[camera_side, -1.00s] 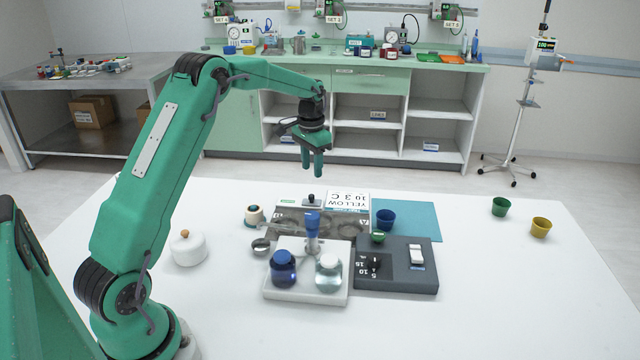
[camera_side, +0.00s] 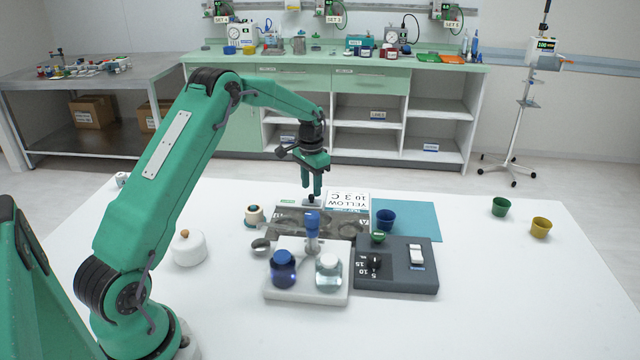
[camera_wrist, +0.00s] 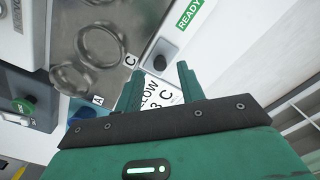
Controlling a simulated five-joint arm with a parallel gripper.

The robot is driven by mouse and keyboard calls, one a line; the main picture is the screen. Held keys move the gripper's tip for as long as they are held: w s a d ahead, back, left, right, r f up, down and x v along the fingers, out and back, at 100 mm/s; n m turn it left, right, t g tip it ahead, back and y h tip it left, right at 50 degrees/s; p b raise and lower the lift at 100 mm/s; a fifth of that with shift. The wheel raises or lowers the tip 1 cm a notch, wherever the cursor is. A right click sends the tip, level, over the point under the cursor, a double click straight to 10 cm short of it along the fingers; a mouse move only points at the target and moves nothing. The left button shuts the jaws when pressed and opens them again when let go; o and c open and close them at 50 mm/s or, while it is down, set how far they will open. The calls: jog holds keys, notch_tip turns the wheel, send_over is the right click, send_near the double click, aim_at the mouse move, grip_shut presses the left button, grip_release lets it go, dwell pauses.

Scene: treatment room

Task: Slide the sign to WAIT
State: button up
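The sign (camera_side: 288,202) is a slide plate at the back of the tray, with a green READY label (camera_wrist: 189,13) showing in the wrist view. Its black knob (camera_side: 311,199) stands up from a pale plate; it also shows in the wrist view (camera_wrist: 165,54). The word WAIT is not visible. My gripper (camera_side: 311,192) points down just above the knob. In the wrist view my gripper (camera_wrist: 157,65) has its two fingers apart with nothing held, and the knob appears near the gap between the fingertips. I cannot tell whether they touch it.
A card reading YELLOW 10 3 C (camera_side: 347,200) lies right of the knob. A metal tray (camera_side: 338,229) with round wells lies in front. Nearer stand a blue-topped post (camera_side: 312,222), two bottles and a grey switch box (camera_side: 397,279).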

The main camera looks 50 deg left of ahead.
aim_at(312, 199)
jog(key=shift+f, duration=1.25)
grip_shut()
